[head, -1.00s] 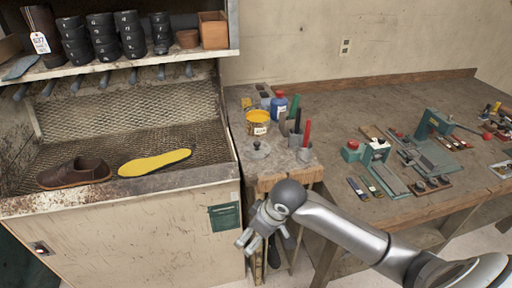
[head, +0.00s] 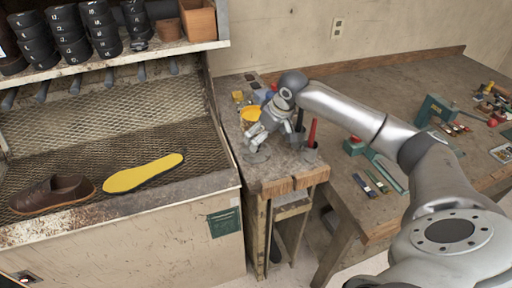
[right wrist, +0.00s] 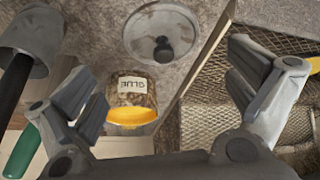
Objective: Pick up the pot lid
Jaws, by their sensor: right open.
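The pot lid (right wrist: 162,34) is a grey, translucent-looking disc with a dark knob, lying flat on the bench top. In the head view the lid (head: 257,156) sits near the front left of the small bench, just below my right gripper. My right gripper (head: 257,139) is open and empty above the bench. In the right wrist view its fingers (right wrist: 165,92) are spread wide, with the lid beyond them and apart from them. A labelled glue pot with a yellow rim (right wrist: 134,100) shows between the fingers. My left gripper is not in view.
A grey holder with a red-handled tool (head: 311,145) stands right of the lid. In the wrist view, a grey cup with a black handle (right wrist: 28,45) is at left. A mesh-lined cabinet with a yellow sole (head: 143,173) and brown shoe (head: 52,194) adjoins the bench's left.

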